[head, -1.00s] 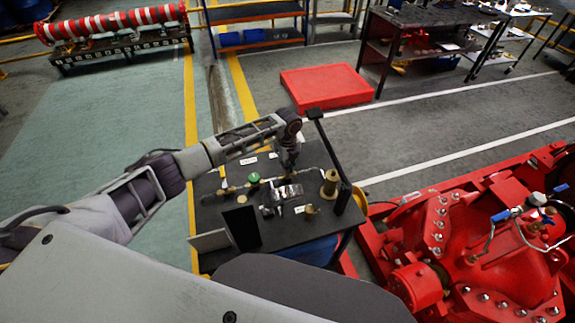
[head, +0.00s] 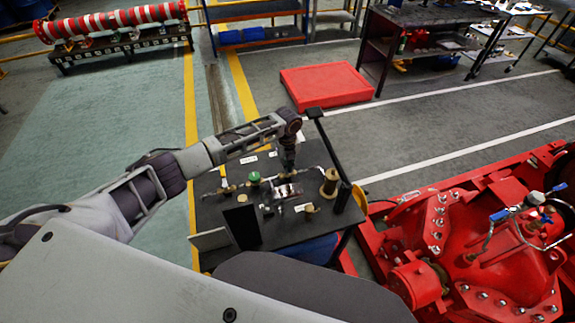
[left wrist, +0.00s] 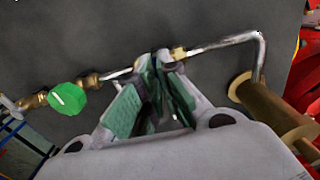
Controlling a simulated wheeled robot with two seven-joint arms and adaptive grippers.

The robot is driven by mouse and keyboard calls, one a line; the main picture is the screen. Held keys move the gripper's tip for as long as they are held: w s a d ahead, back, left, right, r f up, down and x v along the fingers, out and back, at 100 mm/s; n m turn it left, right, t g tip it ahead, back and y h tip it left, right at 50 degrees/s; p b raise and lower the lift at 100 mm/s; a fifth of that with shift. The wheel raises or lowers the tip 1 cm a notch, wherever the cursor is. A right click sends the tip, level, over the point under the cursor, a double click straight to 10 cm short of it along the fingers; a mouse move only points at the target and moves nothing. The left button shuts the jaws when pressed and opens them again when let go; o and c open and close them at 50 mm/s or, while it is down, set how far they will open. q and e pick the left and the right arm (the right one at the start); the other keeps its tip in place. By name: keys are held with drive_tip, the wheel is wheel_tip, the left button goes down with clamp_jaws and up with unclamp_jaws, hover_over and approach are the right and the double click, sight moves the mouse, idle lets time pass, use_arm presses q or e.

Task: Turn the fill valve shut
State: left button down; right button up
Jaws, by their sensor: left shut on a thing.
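My left gripper (head: 287,172) reaches down to the pipe line on the dark bench panel (head: 225,217). In the left wrist view its green-padded fingers (left wrist: 160,63) are closed together at the pipe, between brass fittings. They are shut on what seems to be the fill valve's handle, which the fingers almost wholly hide; its angle cannot be told. A green round knob (left wrist: 67,98) sits on the same line to the left, apart from the fingers; it also shows in the head view (head: 254,177). My right gripper is not in view.
A brass cylinder (head: 330,182) stands right of the gripper, near a dark upright post (head: 327,145). A silver block (head: 287,190) lies just in front. The red pumpset (head: 480,240) is at the right.

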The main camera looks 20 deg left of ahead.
use_arm(q)
drive_tip(key=c, duration=1.7)
unclamp_jaws()
drive_tip(key=shift+o, duration=0.2)
wheel_tip(320, 180, up, 12)
